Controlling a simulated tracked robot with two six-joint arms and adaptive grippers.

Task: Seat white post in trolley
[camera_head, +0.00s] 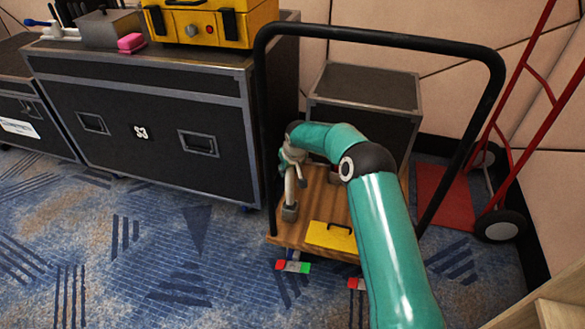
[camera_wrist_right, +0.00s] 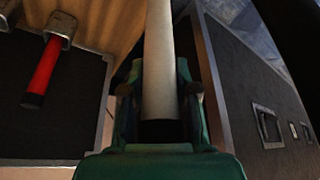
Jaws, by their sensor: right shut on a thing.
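The trolley has a wooden deck (camera_head: 318,205) and a black tube handle frame (camera_head: 390,40). My right gripper (camera_head: 291,158) is over the deck's left side, shut on the white post. The white post (camera_head: 289,187) looks near upright, its lower end at a grey metal socket (camera_head: 289,213) on the deck's left edge. I cannot tell how far it is in. In the wrist view the white post (camera_wrist_right: 158,65) runs between the fingers (camera_wrist_right: 160,100), with its black end near the palm. A red post (camera_wrist_right: 42,72) with a black end stands in another metal socket (camera_wrist_right: 60,27). My left gripper is not seen.
A dark case (camera_head: 365,88) stands behind. A large black flight case (camera_head: 150,115) stands left, with a yellow toolbox (camera_head: 205,24) on top. A red hand truck (camera_head: 500,160) stands right. Carpet is clear at front left.

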